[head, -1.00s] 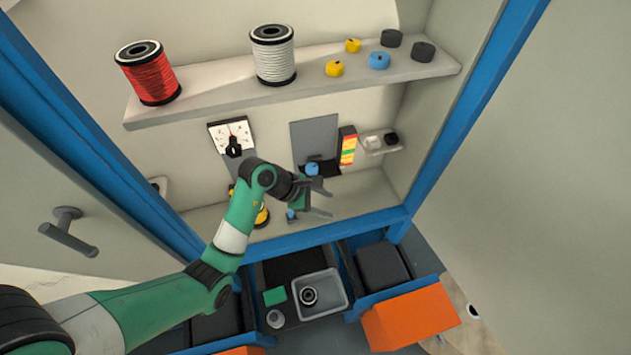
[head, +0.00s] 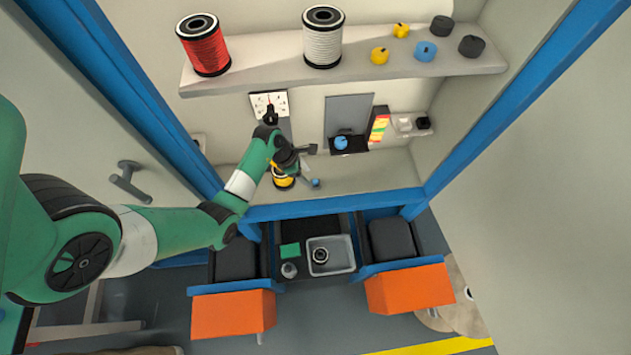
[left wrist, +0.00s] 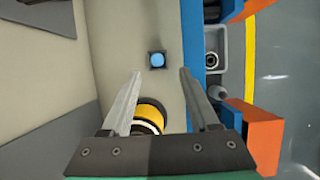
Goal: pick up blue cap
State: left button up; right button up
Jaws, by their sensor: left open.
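A small blue cap (head: 315,183) is on the lower work surface, just right of a yellow spool (head: 283,182). In the left wrist view the blue cap (left wrist: 157,60) shows on a dark square base, beyond and between my fingertips and apart from them. My left gripper (head: 308,165) is open and empty above the spool; its two fingers (left wrist: 160,73) show in the left wrist view. Another blue cap (head: 341,142) is on a black ledge at the back panel, and a third blue cap (head: 426,51) is on the upper shelf. My right gripper is not in view.
The upper shelf (head: 250,80) holds a red spool (head: 204,45), a white spool (head: 322,37) and yellow and black caps. A dial (head: 269,104) is on the back wall. A grey bin (head: 318,268) and orange boxes (head: 410,289) are below. The work surface's right part is clear.

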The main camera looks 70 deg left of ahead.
aim_at(315, 181)
pick_arm(q)
jog(key=b+x, duration=0.1)
jog(key=x, duration=0.1)
jog(key=b+x, duration=0.1)
jog(key=x, duration=0.2)
jog(key=shift+w+a+b, duration=0.1)
jog(key=shift+w+b, duration=0.2)
jog(key=shift+r, duration=0.1)
grip_shut()
